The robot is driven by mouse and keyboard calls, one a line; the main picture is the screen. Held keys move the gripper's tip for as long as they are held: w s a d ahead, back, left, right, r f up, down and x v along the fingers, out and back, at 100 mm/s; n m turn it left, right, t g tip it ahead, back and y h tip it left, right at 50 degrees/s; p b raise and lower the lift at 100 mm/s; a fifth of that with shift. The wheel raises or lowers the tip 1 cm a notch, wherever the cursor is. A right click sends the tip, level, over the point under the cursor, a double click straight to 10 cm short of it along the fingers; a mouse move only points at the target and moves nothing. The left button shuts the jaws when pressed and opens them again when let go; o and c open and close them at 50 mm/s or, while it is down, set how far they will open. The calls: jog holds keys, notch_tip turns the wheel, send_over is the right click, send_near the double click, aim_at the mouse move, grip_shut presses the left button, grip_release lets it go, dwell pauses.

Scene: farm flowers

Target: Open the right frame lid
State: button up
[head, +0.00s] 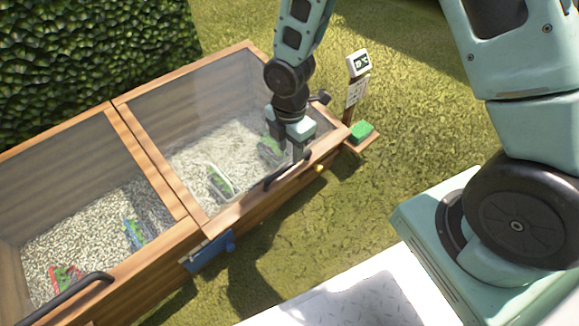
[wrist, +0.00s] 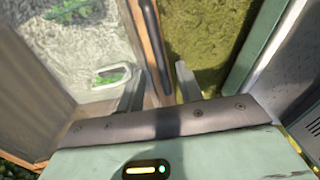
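The right frame lid (head: 195,120) is a clear pane in a wooden border, lying shut over the right bay of a wooden cold frame. Its black bar handle (head: 280,172) runs along the front edge. In the wrist view the handle (wrist: 151,40) reaches down between my fingers. My gripper (head: 299,157) points down at the handle's right part in the head view. In the wrist view my gripper (wrist: 160,70) is open, one finger on the pane side and one on the grass side. Whether either finger touches the handle is not clear.
The left bay has its own handle (head: 68,297) and holds gravel with a red tray (head: 64,278) and a blue tray (head: 135,233). A blue box (head: 208,252) sits on the front wall. A sign (head: 357,88) and green block (head: 361,130) stand right. Grass lies in front.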

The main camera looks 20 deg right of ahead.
aim_at(290, 163)
notch_tip(290, 163, down, 4)
jog(key=shift+f+b, duration=0.25)
jog(key=shift+b, duration=0.75)
